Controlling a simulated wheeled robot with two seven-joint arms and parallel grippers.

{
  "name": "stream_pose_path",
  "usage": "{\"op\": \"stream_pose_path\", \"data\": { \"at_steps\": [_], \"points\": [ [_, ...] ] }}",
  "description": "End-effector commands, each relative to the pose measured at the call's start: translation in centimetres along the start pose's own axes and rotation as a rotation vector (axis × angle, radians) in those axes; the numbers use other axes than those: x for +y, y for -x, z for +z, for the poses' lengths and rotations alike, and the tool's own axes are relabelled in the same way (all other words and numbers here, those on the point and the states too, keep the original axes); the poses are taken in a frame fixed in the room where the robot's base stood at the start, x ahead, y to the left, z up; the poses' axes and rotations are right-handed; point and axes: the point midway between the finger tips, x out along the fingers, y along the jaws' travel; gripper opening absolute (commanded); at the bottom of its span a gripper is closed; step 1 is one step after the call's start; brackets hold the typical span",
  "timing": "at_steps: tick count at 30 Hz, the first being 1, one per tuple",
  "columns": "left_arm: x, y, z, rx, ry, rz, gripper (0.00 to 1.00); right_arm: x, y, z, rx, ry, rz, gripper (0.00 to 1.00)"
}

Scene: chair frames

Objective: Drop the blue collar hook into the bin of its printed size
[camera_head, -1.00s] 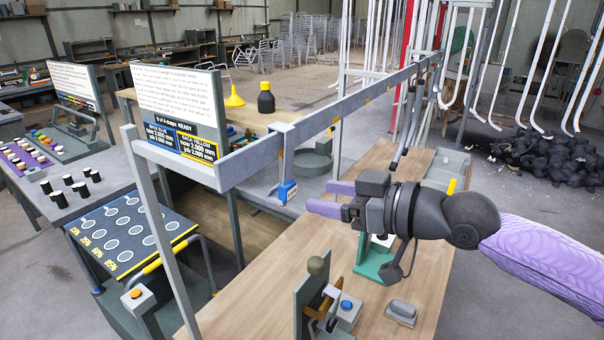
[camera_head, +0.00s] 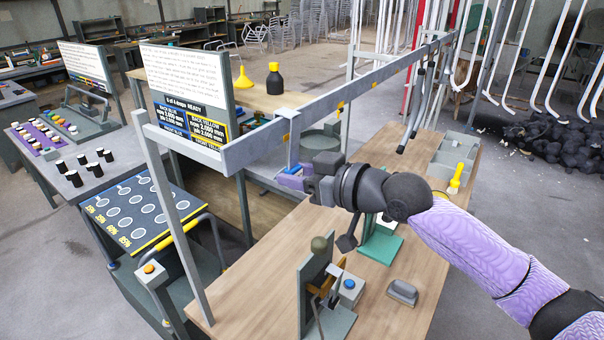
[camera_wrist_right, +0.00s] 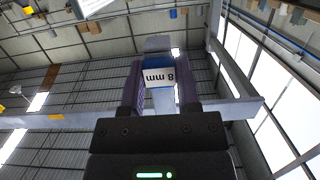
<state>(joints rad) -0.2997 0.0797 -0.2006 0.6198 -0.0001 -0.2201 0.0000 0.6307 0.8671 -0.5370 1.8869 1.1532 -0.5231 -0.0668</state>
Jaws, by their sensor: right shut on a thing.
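The blue collar hook (camera_wrist_right: 158,64) shows in the right wrist view between the two purple fingers, with a white label reading "8 mm" upside down. My right gripper (camera_head: 291,178) is shut on it; it also shows in the wrist view (camera_wrist_right: 160,88). In the head view the fingers hide most of the blue collar, and the grey strap of the hook rises to the long rail (camera_head: 345,93). The hook still appears to be at the rail. A grey divided tray (camera_head: 455,155) stands at the bench's far right; its printed sizes cannot be read. My left gripper is not in view.
On the wooden bench (camera_head: 262,270) stand a green stand (camera_head: 382,246), a grey fixture with a blue button (camera_head: 348,284) and a small grey block (camera_head: 402,292). A yellow-handled thing (camera_head: 456,178) is near the tray. A rail post (camera_head: 177,225) rises at the left.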

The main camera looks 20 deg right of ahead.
Motion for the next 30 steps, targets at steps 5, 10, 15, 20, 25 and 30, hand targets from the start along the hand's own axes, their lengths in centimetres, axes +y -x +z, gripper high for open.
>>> {"op": "stream_pose_path", "data": {
  "at_steps": [5,10,15,20,25,30],
  "points": [
    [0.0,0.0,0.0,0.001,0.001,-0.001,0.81,0.0,0.0,0.0,0.000,0.000,0.000,0.00],
    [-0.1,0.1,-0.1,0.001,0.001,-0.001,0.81,0.0,0.0,-0.1,0.001,0.000,0.000,0.00],
    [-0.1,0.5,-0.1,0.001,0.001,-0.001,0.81,0.0,0.1,-0.5,0.001,0.000,0.000,0.00],
    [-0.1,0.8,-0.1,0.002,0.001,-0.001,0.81,0.0,0.1,-0.8,0.001,0.000,0.000,0.00],
    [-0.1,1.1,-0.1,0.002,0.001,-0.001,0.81,0.0,0.2,-1.2,0.001,0.000,0.000,0.00],
    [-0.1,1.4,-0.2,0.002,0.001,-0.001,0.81,0.0,0.2,-1.5,0.001,0.000,0.000,0.00]
  ]
}}
